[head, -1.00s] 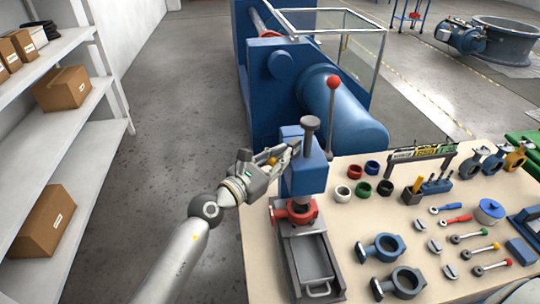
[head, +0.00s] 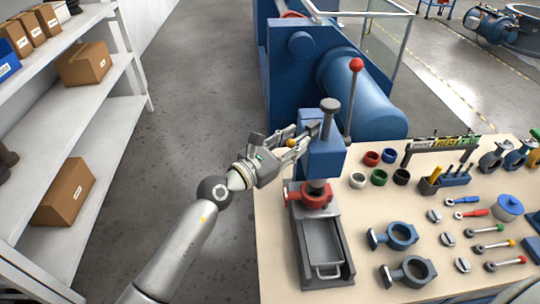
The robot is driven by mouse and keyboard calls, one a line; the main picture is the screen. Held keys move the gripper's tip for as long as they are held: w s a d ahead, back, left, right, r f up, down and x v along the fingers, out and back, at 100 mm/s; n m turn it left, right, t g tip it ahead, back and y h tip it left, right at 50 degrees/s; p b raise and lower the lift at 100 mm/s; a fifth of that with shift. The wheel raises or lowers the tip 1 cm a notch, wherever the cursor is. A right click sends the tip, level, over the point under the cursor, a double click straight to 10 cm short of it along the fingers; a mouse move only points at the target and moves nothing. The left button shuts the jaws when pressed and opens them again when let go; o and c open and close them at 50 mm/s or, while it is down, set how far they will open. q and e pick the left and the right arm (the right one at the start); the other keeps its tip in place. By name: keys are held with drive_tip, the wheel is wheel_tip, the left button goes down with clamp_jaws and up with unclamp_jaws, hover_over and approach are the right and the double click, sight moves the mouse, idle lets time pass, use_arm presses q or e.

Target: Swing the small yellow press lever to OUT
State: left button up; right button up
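The bench press (head: 322,158) has a blue head, a dark top screw and a red valve body (head: 314,196) beneath its ram. The small yellow lever knob (head: 291,142) shows at the left side of the press head, among the fingers of my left gripper (head: 298,139). The fingers reach the head's left side; their grip on the knob is too small to judge. The lever's stem is hidden. No OUT mark is readable. My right gripper does not show.
A long lever with a red ball (head: 356,65) rises behind the press. A grey tray (head: 322,245) sits in its base. The table (head: 372,280) holds valve bodies, coloured rings and handles to the right. A shelf (head: 95,100) stands left, with open floor between.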

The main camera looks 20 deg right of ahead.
use_arm(q)
drive_tip(key=v, duration=1.1)
drive_tip(key=shift+w+f, duration=0.1)
drive_tip(key=shift+w, duration=0.05)
